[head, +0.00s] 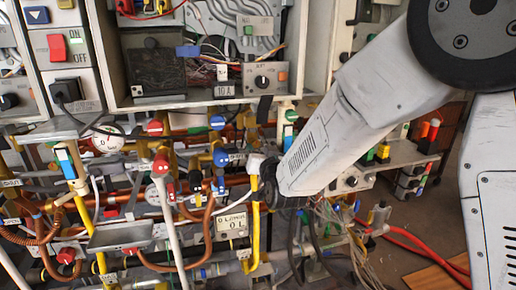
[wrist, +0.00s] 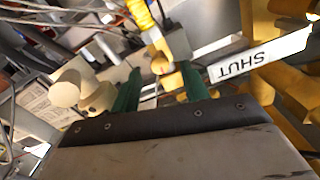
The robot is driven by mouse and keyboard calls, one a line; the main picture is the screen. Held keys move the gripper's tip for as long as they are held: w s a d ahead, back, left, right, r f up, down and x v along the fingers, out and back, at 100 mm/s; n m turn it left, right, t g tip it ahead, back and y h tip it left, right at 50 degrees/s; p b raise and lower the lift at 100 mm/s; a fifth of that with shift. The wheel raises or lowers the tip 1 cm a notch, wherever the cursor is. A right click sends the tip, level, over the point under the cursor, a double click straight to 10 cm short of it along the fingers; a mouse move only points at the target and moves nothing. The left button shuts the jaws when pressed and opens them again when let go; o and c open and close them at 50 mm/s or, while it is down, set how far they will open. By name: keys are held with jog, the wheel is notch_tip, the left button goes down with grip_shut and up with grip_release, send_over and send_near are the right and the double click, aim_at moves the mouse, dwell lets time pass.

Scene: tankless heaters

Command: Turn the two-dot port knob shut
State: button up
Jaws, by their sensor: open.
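My gripper (wrist: 160,70) shows two green fingers in the wrist view, spread apart. A small tan rounded piece (wrist: 160,64) lies between or just beyond the fingertips; I cannot tell whether it touches them. A white label reading SHUT (wrist: 258,58), upside down, is just right of the right finger. No two-dot mark is readable, so I cannot tell which knob is the two-dot port knob. In the head view my arm reaches down to the pipework, and its end is dark and partly hidden near a white fitting (head: 256,163).
Blue knobs (head: 220,157) and red knobs (head: 155,127) crowd the pipes left of my arm. Yellow pipes (wrist: 285,85) fill the wrist view's right side; pale round knobs (wrist: 66,90) are left. Loose cables hang below my arm.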

jog(key=v, duration=0.5)
jog(key=s+d+r+g+h, duration=0.2)
jog(key=s+d+g, duration=0.5)
jog(key=s+d, duration=0.5)
jog(key=s+d+g+h, duration=0.1)
jog(key=s+d+g, duration=0.3)
jog(key=s+d, duration=0.3)
jog(key=s+d+g+h, duration=0.2)
jog(key=s+d+g, duration=0.3)
jog(key=s, duration=1.3)
jog(key=shift+s+d, duration=0.2)
jog(key=shift+d, duration=0.75)
